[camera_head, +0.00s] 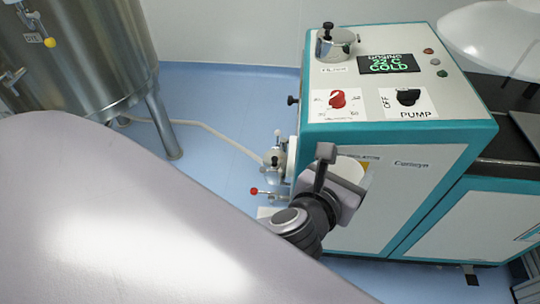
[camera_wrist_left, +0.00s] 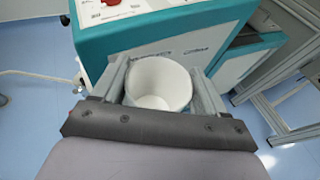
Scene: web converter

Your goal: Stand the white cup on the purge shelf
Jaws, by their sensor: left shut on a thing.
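My left gripper (camera_head: 338,182) is in front of the teal-and-white machine's front panel and is shut on the white cup. In the left wrist view the cup (camera_wrist_left: 158,84) sits between the two grey fingers, its open mouth facing the camera and its inside looking empty. In the head view only part of the cup (camera_head: 350,168) shows behind the fingers. A small pale ledge (camera_head: 267,212) below the valve with the red knob may be the purge shelf; my arm hides part of it. My right gripper is not in view.
The machine (camera_head: 400,190) carries a filter pot (camera_head: 336,42), a red dial (camera_head: 338,99), a pump switch (camera_head: 408,97) and a display reading COLD (camera_head: 385,64). A valve (camera_head: 273,165) juts from its left side. A steel tank (camera_head: 75,55) stands left, joined by a hose (camera_head: 225,137).

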